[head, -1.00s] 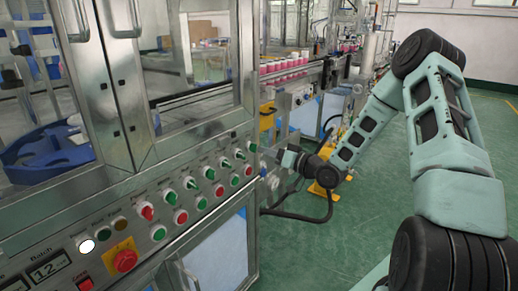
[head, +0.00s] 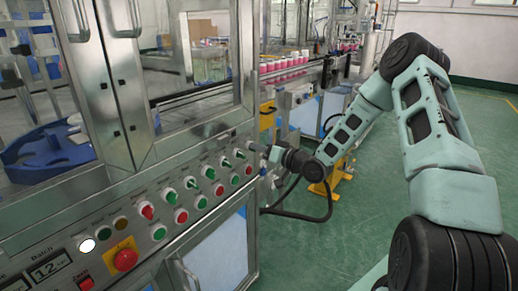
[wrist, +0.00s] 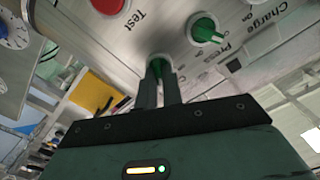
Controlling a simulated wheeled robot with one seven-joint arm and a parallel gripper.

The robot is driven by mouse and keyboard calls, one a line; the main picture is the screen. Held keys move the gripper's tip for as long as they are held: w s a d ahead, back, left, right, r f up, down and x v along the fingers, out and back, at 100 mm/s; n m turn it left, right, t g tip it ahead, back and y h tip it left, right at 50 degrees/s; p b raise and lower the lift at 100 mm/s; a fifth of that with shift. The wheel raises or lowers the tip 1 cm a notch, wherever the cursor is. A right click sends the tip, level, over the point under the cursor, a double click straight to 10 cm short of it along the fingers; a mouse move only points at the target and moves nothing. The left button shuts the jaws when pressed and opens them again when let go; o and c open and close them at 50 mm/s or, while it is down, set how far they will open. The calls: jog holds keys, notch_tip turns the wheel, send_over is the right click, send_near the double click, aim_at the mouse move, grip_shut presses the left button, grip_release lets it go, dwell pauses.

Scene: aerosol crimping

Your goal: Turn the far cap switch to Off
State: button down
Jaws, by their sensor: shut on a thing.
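In the wrist view, the two fingers of my gripper (wrist: 160,88) are closed around the green lever of a rotary switch (wrist: 159,63) on the steel panel. The fingers hide part of the switch, and I cannot read its label or exact setting. In the head view, my gripper (head: 273,153) is at the far right end of the control panel, beside the last switch in the upper row (head: 252,146). That switch is small, and its contact with the fingers is unclear in this view.
A second green switch (wrist: 207,28), near the words Press and Charge, sits close by in the wrist view. A red button (wrist: 108,4) marked Test is also near. The panel carries more switches and a red emergency knob (head: 124,260). Green floor (head: 300,250) lies open to the right.

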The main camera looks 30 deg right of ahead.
jog(key=shift+s+a+f+n+b, duration=0.1)
jog(key=shift+n+b, duration=2.65)
jog(key=shift+n, duration=0.2)
jog(key=shift+a+n+b, duration=0.1)
jog(key=shift+n+b, duration=2.6)
jog(key=shift+n, duration=0.25)
jog(key=c, duration=1.5)
grip_release()
jog(key=shift+c, duration=0.2)
jog(key=v, duration=1.7)
jog(key=shift+s, duration=0.2)
